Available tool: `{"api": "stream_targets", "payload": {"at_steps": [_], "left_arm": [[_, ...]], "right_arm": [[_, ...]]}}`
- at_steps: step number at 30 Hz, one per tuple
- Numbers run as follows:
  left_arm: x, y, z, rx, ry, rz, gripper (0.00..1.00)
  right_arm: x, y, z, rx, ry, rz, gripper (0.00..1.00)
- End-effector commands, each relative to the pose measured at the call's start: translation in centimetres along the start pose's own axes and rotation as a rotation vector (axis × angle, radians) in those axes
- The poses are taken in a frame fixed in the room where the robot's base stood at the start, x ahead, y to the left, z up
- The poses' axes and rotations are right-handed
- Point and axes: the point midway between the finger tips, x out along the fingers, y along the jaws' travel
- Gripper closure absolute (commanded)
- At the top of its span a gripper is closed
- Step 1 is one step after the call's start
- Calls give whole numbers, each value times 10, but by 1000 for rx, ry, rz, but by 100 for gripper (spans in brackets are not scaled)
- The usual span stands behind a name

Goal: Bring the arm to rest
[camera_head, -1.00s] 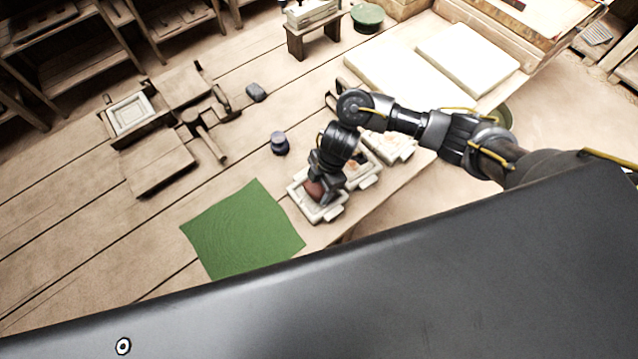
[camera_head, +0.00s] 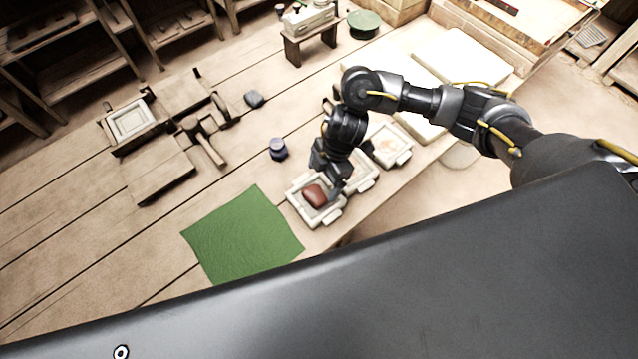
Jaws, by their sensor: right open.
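My right arm (camera_head: 440,104) comes in from the right and bends down over the work table. Its gripper (camera_head: 334,184) is open at the near row of pale square trays, just above and beside the nearest tray (camera_head: 304,216). A reddish-brown lump (camera_head: 315,195) lies in that tray, apart from the fingers as far as I can see. The fingertips are small and partly hidden by the wrist. My left gripper is not in view.
More pale trays (camera_head: 391,145) stand behind, partly hidden by my arm. A green cloth (camera_head: 243,236) lies to the left. A small dark jar (camera_head: 278,148), a grey block (camera_head: 254,99) and a wooden press (camera_head: 163,172) stand on the table (camera_head: 80,225). Bare wood lies between them.

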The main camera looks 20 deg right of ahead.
Motion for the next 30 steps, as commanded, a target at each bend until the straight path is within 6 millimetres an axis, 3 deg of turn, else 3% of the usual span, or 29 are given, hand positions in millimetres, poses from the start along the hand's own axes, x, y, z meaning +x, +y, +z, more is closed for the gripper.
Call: {"api": "stream_targets", "payload": {"at_steps": [3,9,22,26,30], "left_arm": [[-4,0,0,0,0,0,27],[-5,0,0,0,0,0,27],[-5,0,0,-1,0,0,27],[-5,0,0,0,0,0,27],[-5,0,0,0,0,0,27]], "right_arm": [[-22,1,0,-2,-1,2,12],[-38,0,0,0,-1,0,12],[-38,-1,-3,-1,9,3,12],[-25,-4,-36,-26,104,52,12],[-15,-6,-108,-10,317,209,12]]}}
